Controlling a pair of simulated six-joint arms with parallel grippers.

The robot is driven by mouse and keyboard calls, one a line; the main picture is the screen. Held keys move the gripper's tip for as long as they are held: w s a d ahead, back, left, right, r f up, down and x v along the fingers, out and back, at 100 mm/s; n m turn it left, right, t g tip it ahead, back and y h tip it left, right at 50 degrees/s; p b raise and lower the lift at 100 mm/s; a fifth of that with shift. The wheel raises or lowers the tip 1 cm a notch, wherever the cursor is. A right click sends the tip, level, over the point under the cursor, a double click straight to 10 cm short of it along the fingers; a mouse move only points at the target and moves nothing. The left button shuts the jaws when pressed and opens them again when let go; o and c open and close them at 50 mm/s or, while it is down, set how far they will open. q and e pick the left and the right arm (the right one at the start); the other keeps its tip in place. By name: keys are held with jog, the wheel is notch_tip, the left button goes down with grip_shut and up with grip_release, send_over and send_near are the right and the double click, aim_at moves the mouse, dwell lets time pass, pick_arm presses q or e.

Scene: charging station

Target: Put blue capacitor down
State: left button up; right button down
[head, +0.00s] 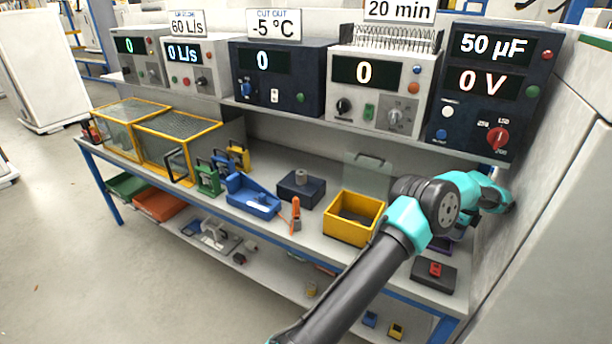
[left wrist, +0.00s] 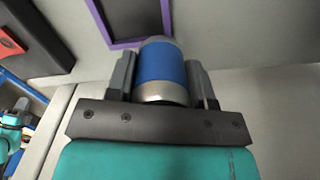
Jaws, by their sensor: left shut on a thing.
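The blue capacitor (left wrist: 162,68) is a short cylinder with a blue band and silvery ends. My left gripper (left wrist: 160,74) is shut on it, one finger on each side. A purple-rimmed tray with a dark inside (left wrist: 111,43) lies just beyond the capacitor in the left wrist view. I cannot tell whether the capacitor touches the surface below. In the head view my left arm reaches to the right end of the bench, and its wrist hides the fingers and capacitor. Only a purple sliver of the tray (head: 440,244) shows there. My right gripper is not in view.
A dark block with a red part (head: 435,269) sits at the bench's front right. A yellow bin (head: 352,232) stands left of my arm. The 50 µF instrument (head: 487,85) is on the shelf above. A grey wall or cabinet (head: 560,200) closes the right side.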

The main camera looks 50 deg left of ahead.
pick_arm(q)
jog(key=shift+a, duration=0.1)
jog(key=s+a, duration=0.2)
jog(key=a, duration=0.3)
jog(key=s+a, duration=0.3)
jog(key=a, duration=0.2)
jog(key=s+a, duration=0.2)
jog(key=a, duration=0.4)
jog(key=shift+s+a, duration=0.1)
jog(key=shift+s, duration=0.1)
jog(key=shift+f, duration=1.75)
jog(key=shift+f, duration=0.1)
jog(key=o, duration=1)
jog(key=shift+c, duration=0.2)
